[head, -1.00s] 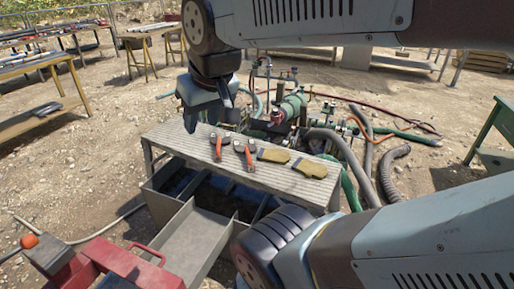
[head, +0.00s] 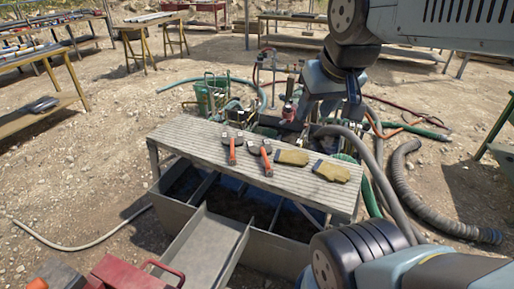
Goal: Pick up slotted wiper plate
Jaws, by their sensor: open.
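I cannot make out the slotted wiper plate for certain in the head view. My gripper (head: 308,118) hangs at the upper middle, over the hoses and fittings behind the ribbed grey bench (head: 200,140). It is open, and I see nothing between its fingers. On the bench lie two orange-handled tools (head: 232,150) and a pair of tan gloves (head: 291,157). My gripper is apart from these.
A grey tank (head: 270,250) with dividers lies under the bench, with a sloping metal chute (head: 205,245) at its front. A red toolbox (head: 120,275) is at the lower left. A thick corrugated hose (head: 405,190) curls on the right.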

